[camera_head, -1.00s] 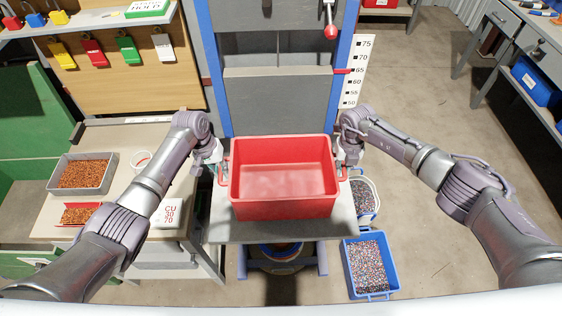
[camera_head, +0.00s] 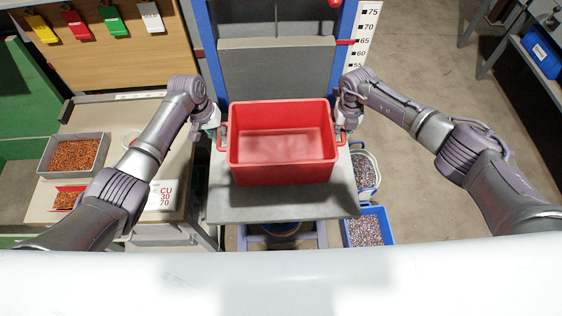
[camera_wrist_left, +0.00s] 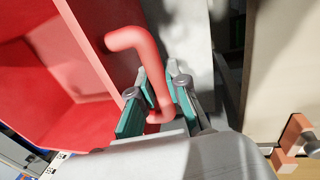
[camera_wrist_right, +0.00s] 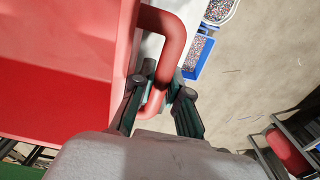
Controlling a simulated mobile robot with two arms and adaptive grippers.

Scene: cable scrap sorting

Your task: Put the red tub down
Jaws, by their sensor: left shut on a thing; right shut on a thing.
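The red tub (camera_head: 281,172) is empty and level in the head view, between my two arms. It is over the grey platform (camera_head: 285,205) of the blue-framed stand; I cannot tell whether its base touches. My left gripper (camera_head: 217,134) is shut on the tub's left handle, and the left wrist view shows the fingers around the red handle (camera_wrist_left: 150,75). My right gripper (camera_head: 343,132) is shut on the right handle, and the right wrist view shows the fingers on that handle (camera_wrist_right: 168,50).
A blue bin of mixed granules (camera_head: 368,229) stands on the floor right of the stand. A bench (camera_head: 95,122) at left holds a grey tray of copper granules (camera_head: 76,154) and a white CU box (camera_head: 166,195). Platform room shows in front of the tub.

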